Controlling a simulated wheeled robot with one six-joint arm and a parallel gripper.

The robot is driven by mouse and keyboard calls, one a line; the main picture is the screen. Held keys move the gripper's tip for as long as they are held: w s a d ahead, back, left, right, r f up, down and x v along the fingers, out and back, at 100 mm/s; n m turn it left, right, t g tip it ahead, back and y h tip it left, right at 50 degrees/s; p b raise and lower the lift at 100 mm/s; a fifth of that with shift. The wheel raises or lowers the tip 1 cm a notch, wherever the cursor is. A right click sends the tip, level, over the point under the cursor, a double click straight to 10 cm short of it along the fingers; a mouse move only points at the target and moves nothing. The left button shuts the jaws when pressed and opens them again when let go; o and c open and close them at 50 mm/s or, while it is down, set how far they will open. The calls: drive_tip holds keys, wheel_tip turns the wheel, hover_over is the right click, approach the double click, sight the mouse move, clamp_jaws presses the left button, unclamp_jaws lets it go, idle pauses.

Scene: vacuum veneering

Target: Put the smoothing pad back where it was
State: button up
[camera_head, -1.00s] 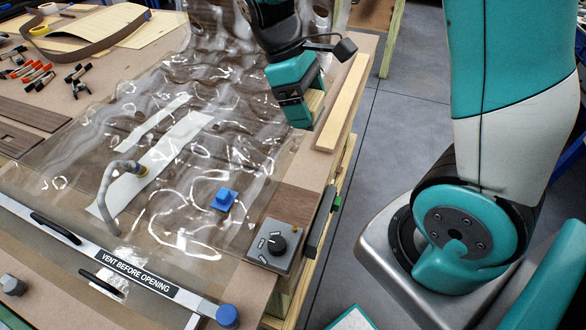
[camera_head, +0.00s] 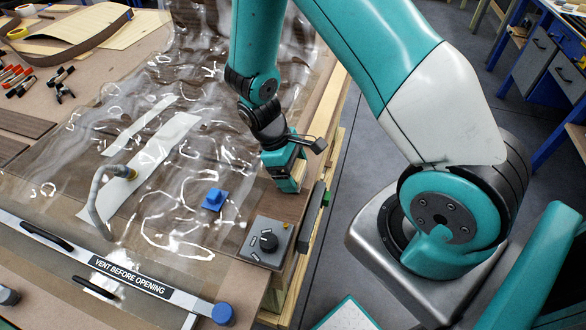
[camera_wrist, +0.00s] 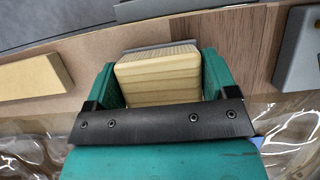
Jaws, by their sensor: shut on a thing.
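The smoothing pad, a pale wooden block (camera_wrist: 158,75) with a thin grey layer along its far edge, is between the jaws of my gripper (camera_wrist: 160,70). In the head view, my gripper (camera_head: 288,180) is shut on the pad (camera_head: 298,176), near the table's right edge and behind the grey control box (camera_head: 265,243). A darker brown wood patch (camera_head: 288,205) lies between them. The patch also shows in the wrist view (camera_wrist: 238,45), beyond and right of the pad. I cannot tell whether the pad touches the table.
Clear film (camera_head: 150,210) covers much of the table, with a hose (camera_head: 98,190) and a blue block (camera_head: 214,200) on it. A pale wood strip (camera_wrist: 30,85) lies left in the wrist view. A labelled bar (camera_head: 130,275) crosses the front.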

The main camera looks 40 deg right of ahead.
drive_tip(key=shift+f, duration=0.2)
drive_tip(key=o, duration=0.9)
drive_tip(key=shift+c, duration=0.2)
drive_tip(key=b+v, duration=0.2)
drive_tip(key=v, duration=1)
drive_tip(key=s+a+r+t+y, duration=0.3)
drive_tip(key=s+a+r+y, duration=0.3)
drive_tip(key=s+a+r, duration=0.6)
drive_tip(key=s+r, duration=0.2)
drive_tip(key=s, duration=0.2)
drive_tip(key=shift+s+a+r+t+y, duration=0.3)
drive_tip(key=shift+s+a+t+y, duration=0.05)
drive_tip(key=shift+s+t+y, duration=0.05)
